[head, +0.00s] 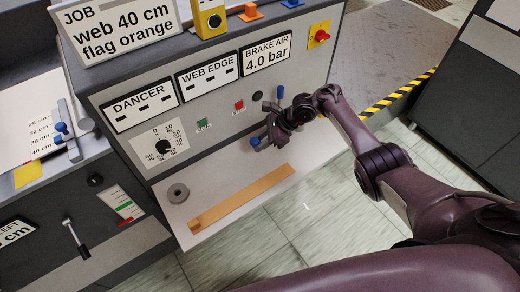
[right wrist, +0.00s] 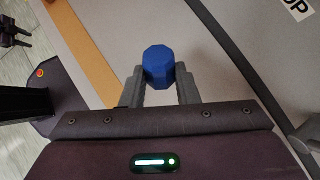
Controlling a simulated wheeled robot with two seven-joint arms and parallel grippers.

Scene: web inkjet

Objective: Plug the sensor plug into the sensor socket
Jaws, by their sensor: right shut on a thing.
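My right gripper (head: 262,137) is shut on a blue faceted piece (right wrist: 158,66), which looks like the sensor plug. The piece also shows in the head view (head: 255,141), in front of the grey machine panel and above its white shelf. In the right wrist view it sits between the two grey fingertips. A dark round fitting (head: 257,96) on the panel, up from the gripper, may be the sensor socket; it is too small to be sure. The piece is apart from it. A dark claw-like shape, probably my left gripper (right wrist: 14,32), shows at the left edge of the wrist view.
A wooden strip (head: 240,198) and a grey ring (head: 178,193) lie on the white shelf. Green (head: 203,123) and red (head: 239,105) buttons, a dial (head: 163,147) and another blue-tipped part (head: 280,92) are on the panel. Open floor lies below the shelf.

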